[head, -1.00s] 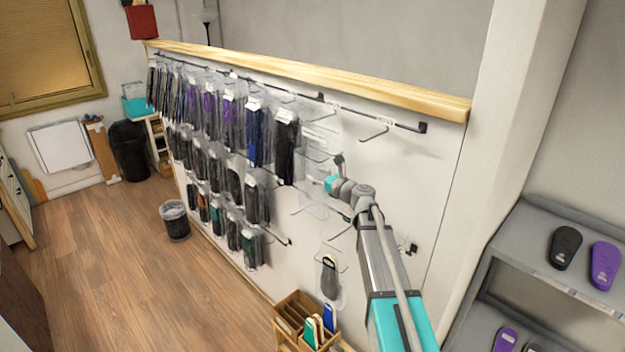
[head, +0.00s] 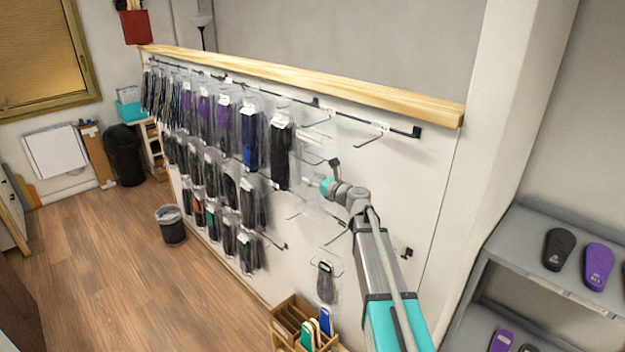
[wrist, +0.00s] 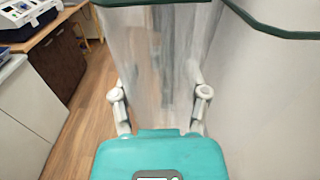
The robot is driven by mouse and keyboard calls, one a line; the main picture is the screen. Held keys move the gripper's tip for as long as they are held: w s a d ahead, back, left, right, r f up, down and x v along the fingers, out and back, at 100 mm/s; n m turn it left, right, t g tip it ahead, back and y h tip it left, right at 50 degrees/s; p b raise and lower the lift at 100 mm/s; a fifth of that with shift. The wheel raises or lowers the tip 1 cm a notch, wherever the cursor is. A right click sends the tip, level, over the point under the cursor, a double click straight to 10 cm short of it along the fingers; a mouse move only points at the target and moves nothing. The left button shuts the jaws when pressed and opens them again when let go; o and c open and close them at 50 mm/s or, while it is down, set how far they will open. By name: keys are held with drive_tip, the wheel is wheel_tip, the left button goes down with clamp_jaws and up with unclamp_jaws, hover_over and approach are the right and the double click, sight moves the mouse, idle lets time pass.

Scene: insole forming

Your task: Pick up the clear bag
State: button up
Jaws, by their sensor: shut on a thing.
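A clear bag (wrist: 160,65) fills the space between the two fingers of my gripper (wrist: 160,95) in the wrist view. It is see-through, with faint grey streaks, and its outline is hard to tell. In the head view my teal gripper (head: 318,186) is in front of the white display panel, right of the dark hanging packs. My gripper is shut on the clear bag. In the head view the bag is faint against the panel, and whether it touches a hook cannot be told.
The white panel (head: 400,165) carries rows of hooks with packed insoles (head: 281,155) to the left. A wooden box (head: 290,318) stands below, and a grey shelf (head: 520,225) is at the right.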

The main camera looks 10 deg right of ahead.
drive_tip(key=shift+r+p, duration=0.3)
drive_tip(key=shift+r, duration=0.15)
drive_tip(key=s+a, duration=1)
drive_tip(key=a, duration=0.4)
drive_tip(key=shift+s+a, duration=0.3)
drive_tip(key=shift+a, duration=0.05)
drive_tip(key=shift+f, duration=0.15)
wheel_tip(320, 180, down, 14)
drive_tip(key=b, duration=1.4)
drive_tip(key=shift+d, duration=0.15)
